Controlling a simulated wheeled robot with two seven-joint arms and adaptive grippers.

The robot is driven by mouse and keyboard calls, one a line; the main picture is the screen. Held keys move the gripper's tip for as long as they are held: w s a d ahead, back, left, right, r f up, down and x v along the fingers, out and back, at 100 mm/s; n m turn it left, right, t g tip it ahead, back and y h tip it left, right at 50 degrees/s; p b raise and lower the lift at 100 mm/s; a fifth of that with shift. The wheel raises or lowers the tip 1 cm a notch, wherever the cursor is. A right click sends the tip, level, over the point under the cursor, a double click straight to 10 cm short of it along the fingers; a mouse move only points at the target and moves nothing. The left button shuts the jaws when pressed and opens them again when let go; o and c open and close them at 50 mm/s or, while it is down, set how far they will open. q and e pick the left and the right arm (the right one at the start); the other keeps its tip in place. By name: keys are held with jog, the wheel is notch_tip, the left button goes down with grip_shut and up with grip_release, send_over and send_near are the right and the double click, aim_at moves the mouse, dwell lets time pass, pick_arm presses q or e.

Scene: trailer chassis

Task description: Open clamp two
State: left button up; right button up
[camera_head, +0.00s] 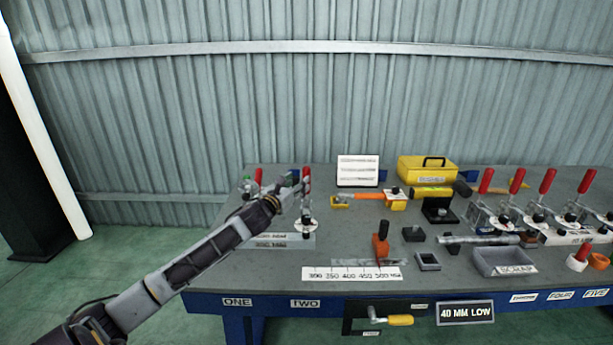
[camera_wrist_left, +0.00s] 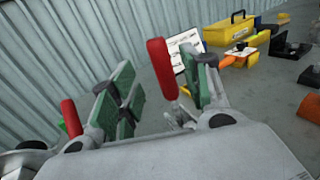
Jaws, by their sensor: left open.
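Clamp two has an upright red handle (camera_head: 307,176) above its metal base (camera_head: 306,224), behind the TWO label. My left gripper (camera_head: 296,184) is open at this handle, its arm reaching in from the lower left. In the left wrist view the red handle (camera_wrist_left: 160,68) stands between the green-padded fingers of the gripper (camera_wrist_left: 163,92), closer to the right finger. I cannot tell whether it touches a pad. Clamp two's lower parts are mostly hidden by the gripper in that view. My right gripper is not in view.
Clamp one's red handle (camera_head: 258,175) stands just left of the gripper; it also shows in the left wrist view (camera_wrist_left: 70,118). A white sign (camera_head: 358,171), an orange-handled tool (camera_head: 368,197) and a yellow toolbox (camera_head: 427,170) lie to the right. Several red-handled clamps stand farther right.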

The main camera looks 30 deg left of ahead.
aim_at(306, 174)
pick_arm(q)
jog(key=shift+w+a, duration=0.15)
jog(key=shift+w, duration=1.75)
jog(key=shift+w+a, duration=0.1)
jog(key=shift+w, duration=1.75)
grip_shut()
